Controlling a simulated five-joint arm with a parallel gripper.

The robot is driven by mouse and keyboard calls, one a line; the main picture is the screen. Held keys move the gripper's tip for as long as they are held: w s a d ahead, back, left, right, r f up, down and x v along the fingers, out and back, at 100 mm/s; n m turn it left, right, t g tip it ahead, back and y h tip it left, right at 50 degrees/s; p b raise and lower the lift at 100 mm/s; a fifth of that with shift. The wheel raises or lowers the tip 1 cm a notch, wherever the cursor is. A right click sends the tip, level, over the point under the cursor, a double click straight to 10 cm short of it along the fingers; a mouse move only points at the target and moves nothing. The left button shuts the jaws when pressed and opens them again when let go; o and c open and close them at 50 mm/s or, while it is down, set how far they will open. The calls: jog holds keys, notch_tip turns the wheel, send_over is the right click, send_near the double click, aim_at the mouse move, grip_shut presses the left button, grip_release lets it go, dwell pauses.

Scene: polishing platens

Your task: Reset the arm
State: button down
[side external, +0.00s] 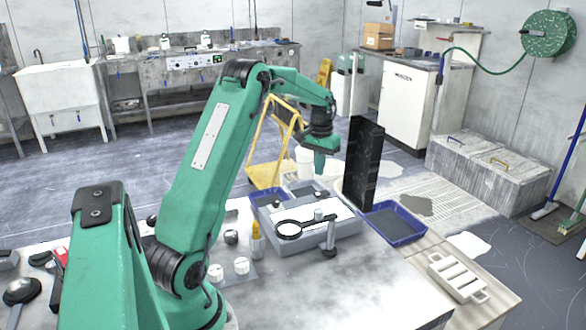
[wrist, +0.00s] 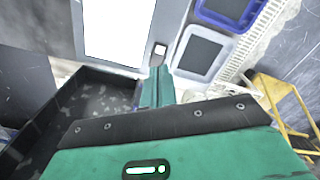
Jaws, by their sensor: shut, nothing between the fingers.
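My green arm reaches over the workbench (side external: 330,290) in the side view. My gripper (side external: 320,163) points down, shut and empty, above the back of the bench. It hangs left of a tall black upright block (side external: 363,165) and clear of the grey case below. In the wrist view the green fingers (wrist: 158,85) are together with nothing between them.
White knobs (side external: 241,265) and a yellow-topped bottle (side external: 256,240) stand near my arm.

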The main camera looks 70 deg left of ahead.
jog(key=s+d+r+m+t, duration=0.1)
jog(key=s+d+r, duration=0.2)
jog(key=d+r, duration=0.45)
jog(key=s+d+r+m+t, duration=0.15)
jog(key=s+d+r, duration=0.3)
jog(key=d, duration=0.65)
jog(key=s+d+m+t, duration=0.3)
jog(key=s+d, duration=0.9)
jog(key=s, duration=0.2)
jog(key=shift+s+d+f, duration=0.15)
jog(key=shift+d+f, duration=0.05)
jog(key=shift+d, duration=0.05)
jog(key=shift+m, duration=0.25)
